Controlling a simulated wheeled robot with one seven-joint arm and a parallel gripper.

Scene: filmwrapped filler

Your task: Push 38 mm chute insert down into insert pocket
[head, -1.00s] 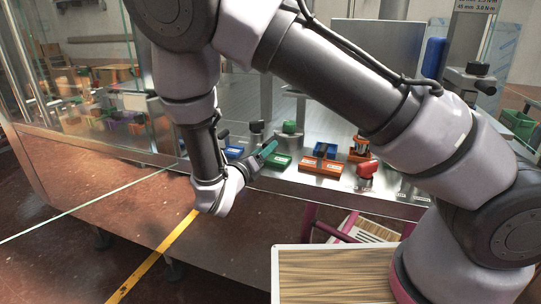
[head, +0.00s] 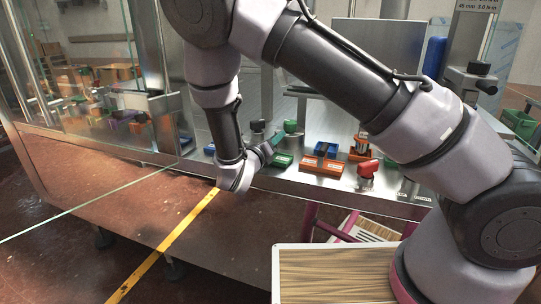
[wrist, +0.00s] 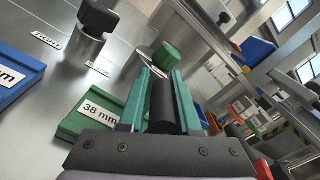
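A green block labelled "38 mm" (wrist: 98,113) lies on the metal deck, left of my gripper in the wrist view. A green block (head: 283,160) also shows in the head view, just right of my gripper. My gripper (wrist: 160,88) has teal fingers that stand apart, with a dark cylinder (wrist: 162,106) between them. I cannot tell whether they grip it. In the head view my gripper (head: 272,142) is small and partly seen, close above the deck's front. I cannot make out the insert pocket for certain.
A black knob on a metal post (wrist: 98,20) and a green knob (wrist: 165,55) stand beyond the fingers. A blue block (wrist: 14,76) is at the left. Orange block (head: 322,164) and red knob (head: 368,168) are further right. Glass panels enclose the left side.

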